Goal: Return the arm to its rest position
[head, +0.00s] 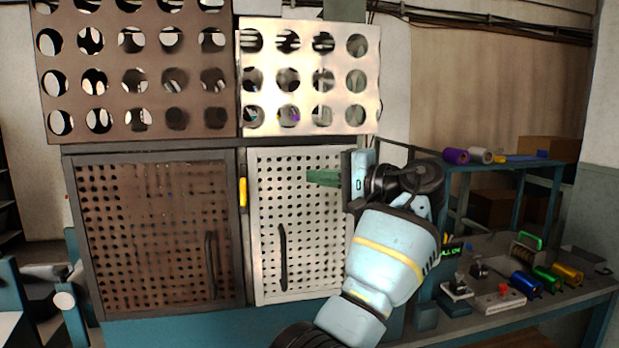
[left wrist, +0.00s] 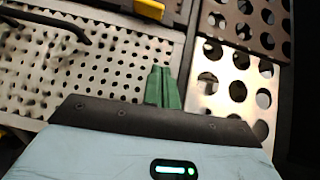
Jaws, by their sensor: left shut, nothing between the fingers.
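My left gripper (head: 312,178) has green fingers, pressed together and empty. In the head view it points left in front of the pale perforated door (head: 265,215), near that door's upper part. My light-blue left forearm (head: 395,250) reaches up from the bottom middle and hides the door's right edge. In the left wrist view the shut green fingertips (left wrist: 157,70) lie over the perforated door panel (left wrist: 100,65). I cannot tell whether they touch it. My right gripper is not in view.
A brown perforated door (head: 150,235) with a dark handle is at left. Panels with large holes (head: 310,75) stand above both doors. At right, a workbench (head: 560,305) carries blue, green and gold rolls (head: 525,283) and small devices; a shelf (head: 510,163) above holds more rolls.

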